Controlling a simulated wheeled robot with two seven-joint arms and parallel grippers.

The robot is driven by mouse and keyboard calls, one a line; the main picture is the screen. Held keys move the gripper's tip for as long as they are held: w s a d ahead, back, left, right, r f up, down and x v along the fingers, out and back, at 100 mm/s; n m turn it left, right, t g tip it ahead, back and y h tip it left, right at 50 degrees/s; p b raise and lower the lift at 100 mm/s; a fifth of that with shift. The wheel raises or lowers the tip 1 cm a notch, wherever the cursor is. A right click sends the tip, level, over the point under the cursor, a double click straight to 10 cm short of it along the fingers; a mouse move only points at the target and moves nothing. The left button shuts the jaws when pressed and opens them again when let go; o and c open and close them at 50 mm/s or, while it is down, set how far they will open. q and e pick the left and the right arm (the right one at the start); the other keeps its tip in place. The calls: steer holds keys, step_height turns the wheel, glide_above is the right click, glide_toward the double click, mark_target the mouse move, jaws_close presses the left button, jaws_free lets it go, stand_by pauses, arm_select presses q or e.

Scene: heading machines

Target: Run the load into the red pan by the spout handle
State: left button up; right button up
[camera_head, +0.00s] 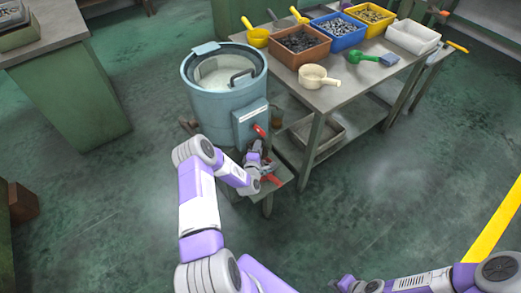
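The metal table (345,95) holds a red-brown bin (301,60), blue bin (338,42), yellow bin (371,31), white tray (412,37), cream scoop (313,76) and green scoop (362,57). A green cabinet (75,95) stands left. Floor at right is clear.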

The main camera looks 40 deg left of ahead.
arm_select(q)
steer(key=shift+d, duration=0.15)
steer(key=p+v, duration=0.2)
steer(key=v, duration=0.5)
steer(key=shift+s, duration=0.3)
steer(key=shift+d, duration=0.1)
steer(key=s+d+f+m+g+h+p, duration=0.1)
steer(key=s+d+m+g+h+p, duration=0.15)
steer(key=d+m+h, duration=0.6)
steer(key=s+d+f+m+g+h+p, duration=0.15)
steer(key=d+m+g, duration=0.25)
steer(key=d, duration=0.9)
steer(key=s+d+r+m+g, duration=0.1)
steer(key=s+d+m+g, duration=0.2)
steer(key=s, duration=0.5)
steer(key=s+d+r+m+g+h, duration=0.1)
steer(key=s+d+m+g, duration=0.3)
steer(key=s, duration=0.5)
steer(key=d+r+m, duration=0.1)
steer(key=m, duration=0.1)
steer(key=shift+d+r+m+h+p, duration=0.2)
steer(key=shift+d+m+h+p, duration=0.1)
steer(key=shift+m, duration=0.05)
